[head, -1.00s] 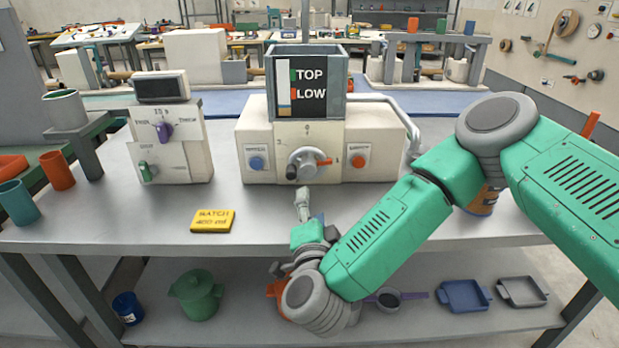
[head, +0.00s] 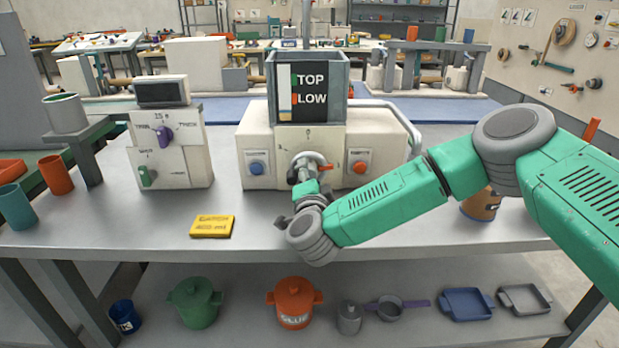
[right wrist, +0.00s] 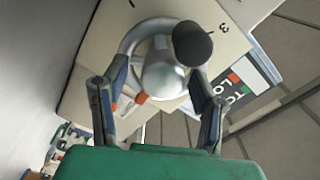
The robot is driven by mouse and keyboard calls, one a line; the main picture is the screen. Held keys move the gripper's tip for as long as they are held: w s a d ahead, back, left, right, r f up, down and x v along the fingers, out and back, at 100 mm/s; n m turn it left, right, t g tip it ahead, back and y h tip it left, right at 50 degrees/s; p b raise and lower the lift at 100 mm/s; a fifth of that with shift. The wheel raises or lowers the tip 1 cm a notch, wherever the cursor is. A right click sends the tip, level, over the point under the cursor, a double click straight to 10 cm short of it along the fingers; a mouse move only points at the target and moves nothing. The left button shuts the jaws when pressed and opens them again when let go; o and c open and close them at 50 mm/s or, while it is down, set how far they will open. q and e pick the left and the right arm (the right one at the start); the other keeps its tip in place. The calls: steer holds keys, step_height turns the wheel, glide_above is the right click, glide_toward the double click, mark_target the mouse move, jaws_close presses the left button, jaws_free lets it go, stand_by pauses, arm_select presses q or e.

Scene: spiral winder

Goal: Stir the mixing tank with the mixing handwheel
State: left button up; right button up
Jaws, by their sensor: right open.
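The mixing tank (head: 338,75) is the grey box on top of the cream machine, with a front window panel marked TOP and LOW. The silver mixing handwheel (head: 321,158) is on the machine's front below it, partly hidden by my right gripper. The right wrist view shows the wheel's rim and hub (right wrist: 162,77), a dark round knob (right wrist: 193,43) and an orange pointer. My right gripper (head: 307,177) is in front of the wheel. In the right wrist view its open fingers (right wrist: 157,78) stand either side of the hub; contact is unclear. My left gripper is out of view.
A blue button (head: 257,168) and an orange button (head: 359,167) flank the wheel closely. A control box (head: 172,150) with a purple knob stands left. A yellow card (head: 213,226) lies on the grey bench (head: 110,228). A brown jar (head: 480,205) stands right, near my forearm.

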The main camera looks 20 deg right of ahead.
steer(key=shift+a, duration=0.1)
steer(key=c, duration=1.1)
steer(key=shift+f, duration=0.1)
